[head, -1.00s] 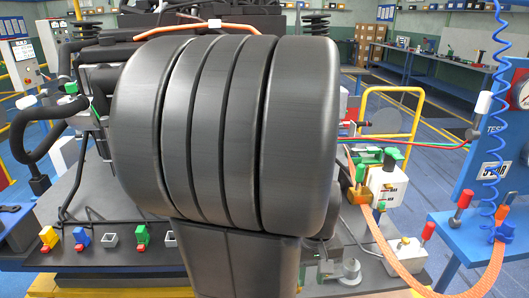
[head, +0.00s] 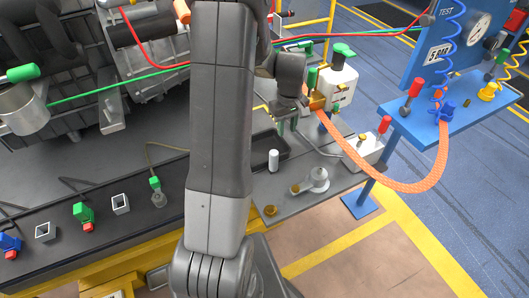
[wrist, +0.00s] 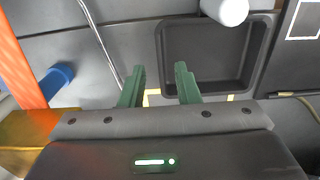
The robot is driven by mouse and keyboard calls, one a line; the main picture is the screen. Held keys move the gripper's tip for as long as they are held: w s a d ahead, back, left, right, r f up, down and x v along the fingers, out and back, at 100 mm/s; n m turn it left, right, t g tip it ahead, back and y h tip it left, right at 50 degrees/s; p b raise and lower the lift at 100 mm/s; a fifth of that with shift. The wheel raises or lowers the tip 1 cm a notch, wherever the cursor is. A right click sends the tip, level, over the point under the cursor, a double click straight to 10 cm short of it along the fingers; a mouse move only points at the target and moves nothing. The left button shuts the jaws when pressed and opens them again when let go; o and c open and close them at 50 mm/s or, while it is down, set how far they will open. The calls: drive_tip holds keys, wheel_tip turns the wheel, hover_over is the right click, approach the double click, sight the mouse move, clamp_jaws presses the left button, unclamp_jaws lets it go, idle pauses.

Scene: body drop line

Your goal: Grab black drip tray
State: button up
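The black drip tray (wrist: 213,58) is a shallow rectangular tray with rounded corners, seen in the wrist view just beyond and right of my fingers. A white cylinder (wrist: 226,10) overlaps its far edge in that view. In the head view, part of the tray (head: 259,162) shows beside my arm, and the arm hides the rest. My gripper (wrist: 160,84) has two green fingers, apart with nothing between them. The right finger is near the tray's lower left corner; I cannot tell whether it touches.
A white block with a red knob (head: 366,149) and a grey metal fitting (head: 315,180) sit right of the tray. Several coloured connectors line the bench's front left.

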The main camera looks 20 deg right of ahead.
sight(285, 143)
drive_tip(key=shift+f+p, duration=0.35)
drive_tip(key=shift+f, duration=3.65)
clamp_jaws()
